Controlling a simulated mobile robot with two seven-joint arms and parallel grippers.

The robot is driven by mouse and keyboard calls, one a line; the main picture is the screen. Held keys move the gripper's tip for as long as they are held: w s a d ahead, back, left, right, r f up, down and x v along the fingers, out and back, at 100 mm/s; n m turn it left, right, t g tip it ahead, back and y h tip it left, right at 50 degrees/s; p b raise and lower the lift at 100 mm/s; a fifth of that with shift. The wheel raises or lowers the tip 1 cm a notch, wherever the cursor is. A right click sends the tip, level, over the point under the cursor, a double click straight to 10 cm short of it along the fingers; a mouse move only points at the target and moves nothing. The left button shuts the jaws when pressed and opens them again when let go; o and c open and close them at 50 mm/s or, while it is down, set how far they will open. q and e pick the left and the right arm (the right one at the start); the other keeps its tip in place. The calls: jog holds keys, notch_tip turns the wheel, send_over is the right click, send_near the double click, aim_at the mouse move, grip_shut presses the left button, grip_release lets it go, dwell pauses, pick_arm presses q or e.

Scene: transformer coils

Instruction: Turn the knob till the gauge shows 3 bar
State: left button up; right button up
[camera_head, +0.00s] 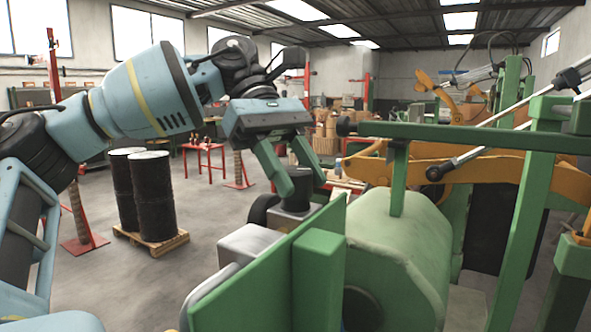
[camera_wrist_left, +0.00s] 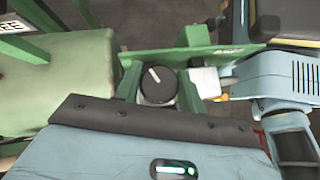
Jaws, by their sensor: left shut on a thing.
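The knob (camera_wrist_left: 157,84) is a dark round dial with a white pointer line, seen from above in the left wrist view. The line slants toward the upper left. In the head view the dark knob (camera_head: 296,202) stands among the green machine parts. My left gripper (camera_head: 301,184) comes down over it. Its green fingers lie on either side of the knob, and in the left wrist view the gripper (camera_wrist_left: 158,89) is shut on it. No readable gauge face shows in either view. My right gripper is in neither view.
A green upright plate (camera_head: 270,272) and a rounded green tank (camera_head: 398,250) stand close to the knob. A long green beam (camera_head: 460,135) crosses at the right. Two black drums (camera_head: 153,195) stand on a pallet at the left, with open floor around them.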

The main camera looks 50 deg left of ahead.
pick_arm(q)
jog(key=o, duration=1)
jog(key=shift+c, duration=0.2)
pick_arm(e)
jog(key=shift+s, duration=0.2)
pick_arm(q)
jog(key=shift+v, duration=3.9)
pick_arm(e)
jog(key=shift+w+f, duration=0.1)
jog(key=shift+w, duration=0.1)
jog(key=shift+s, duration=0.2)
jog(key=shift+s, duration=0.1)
